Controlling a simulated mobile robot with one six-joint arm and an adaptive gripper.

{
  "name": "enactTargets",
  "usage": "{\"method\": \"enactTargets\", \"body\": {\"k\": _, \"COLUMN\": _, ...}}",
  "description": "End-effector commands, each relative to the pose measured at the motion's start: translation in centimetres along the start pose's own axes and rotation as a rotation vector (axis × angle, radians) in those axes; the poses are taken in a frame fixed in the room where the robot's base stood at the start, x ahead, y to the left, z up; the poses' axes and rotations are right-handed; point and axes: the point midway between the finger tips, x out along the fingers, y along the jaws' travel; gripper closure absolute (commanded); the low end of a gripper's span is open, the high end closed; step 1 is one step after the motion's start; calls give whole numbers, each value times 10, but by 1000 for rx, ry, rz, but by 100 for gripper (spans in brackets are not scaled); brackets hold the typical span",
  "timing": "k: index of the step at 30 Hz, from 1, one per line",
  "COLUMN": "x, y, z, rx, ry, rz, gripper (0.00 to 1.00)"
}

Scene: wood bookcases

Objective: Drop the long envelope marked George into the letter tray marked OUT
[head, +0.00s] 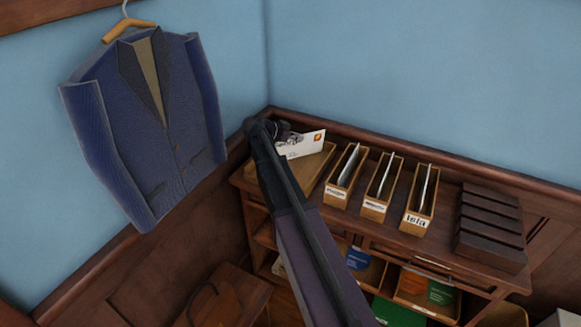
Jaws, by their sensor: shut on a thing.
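A long white envelope (303,147) with an orange stamp is at the left end of the bookcase top. The name on it is too small to read. My gripper (286,137) is shut on its left part, and my arm hides some of the grip. The envelope is over a flat, light wooden tray (318,172); I cannot tell whether it touches it. No OUT mark shows on the tray, and my arm covers part of its front.
Three narrow wooden boxes holding upright letters stand right of the tray: a left (334,196), a middle (374,210) and a right box (417,220) labelled Isla. A dark stepped rack (490,228) stands farther right. A blue jacket (150,125) hangs at left.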

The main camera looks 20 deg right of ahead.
Motion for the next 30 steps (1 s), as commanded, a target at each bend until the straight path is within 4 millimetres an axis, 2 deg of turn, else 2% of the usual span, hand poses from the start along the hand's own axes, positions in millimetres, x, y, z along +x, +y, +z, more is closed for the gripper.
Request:
{"method": "enactTargets", "body": {"k": 3, "x": 7, "y": 0, "z": 12, "rx": 0, "ry": 0, "rz": 0, "gripper": 100}}
{"method": "enactTargets", "body": {"k": 12, "x": 16, "y": 0, "z": 29, "rx": 0, "ry": 0, "rz": 1, "gripper": 100}}
{"method": "enactTargets", "body": {"k": 29, "x": 19, "y": 0, "z": 33, "rx": 1, "ry": 0, "rz": 1, "gripper": 100}}
{"method": "enactTargets", "body": {"k": 30, "x": 19, "y": 0, "z": 33, "rx": 1, "ry": 0, "rz": 1, "gripper": 80}}
